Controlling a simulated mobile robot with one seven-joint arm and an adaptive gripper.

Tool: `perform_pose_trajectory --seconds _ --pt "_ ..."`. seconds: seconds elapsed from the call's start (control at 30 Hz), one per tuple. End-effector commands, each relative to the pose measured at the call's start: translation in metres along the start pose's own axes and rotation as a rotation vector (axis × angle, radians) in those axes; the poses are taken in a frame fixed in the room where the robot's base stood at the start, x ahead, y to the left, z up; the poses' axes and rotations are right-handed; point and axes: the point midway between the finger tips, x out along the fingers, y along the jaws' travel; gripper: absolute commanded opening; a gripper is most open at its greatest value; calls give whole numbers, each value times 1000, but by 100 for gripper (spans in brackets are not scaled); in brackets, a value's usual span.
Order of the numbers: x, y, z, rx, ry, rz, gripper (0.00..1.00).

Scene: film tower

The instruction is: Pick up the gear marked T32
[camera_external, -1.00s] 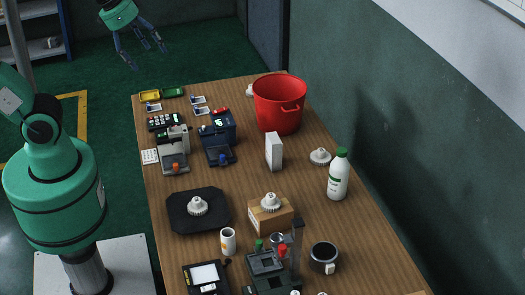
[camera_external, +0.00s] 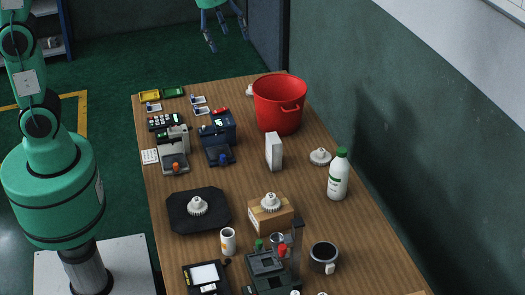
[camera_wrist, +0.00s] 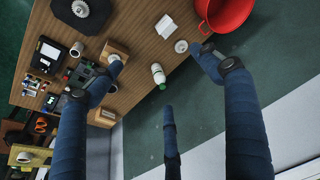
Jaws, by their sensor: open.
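Several white gears show, and no T32 marking is legible on any of them. A second gear (camera_external: 270,202) sits on a cardboard box (camera_external: 262,222). A third gear (camera_external: 320,156) lies on the table left of the white bottle, also visible in the wrist view (camera_wrist: 181,46). My gripper (camera_external: 225,32) is high beyond the table's far end. In the wrist view its fingers (camera_wrist: 158,78) are spread and empty; one partly covers the box area.
A red bucket (camera_external: 278,105) stands at the table's far right. A white box (camera_external: 274,151), the green-capped bottle (camera_external: 338,176), a dark mug (camera_external: 323,257) and a white cup (camera_external: 228,241) stand upright. Devices line the left side. A wall runs along the right.

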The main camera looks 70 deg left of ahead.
Motion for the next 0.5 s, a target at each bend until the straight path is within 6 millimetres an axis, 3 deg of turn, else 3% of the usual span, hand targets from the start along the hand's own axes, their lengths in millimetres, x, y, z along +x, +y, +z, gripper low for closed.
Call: perform_pose_trajectory --seconds 0.1,0.5 --pt "19 -2 -27 6 -21 2 78" --pt "93 -9 -103 29 -83 7 78"
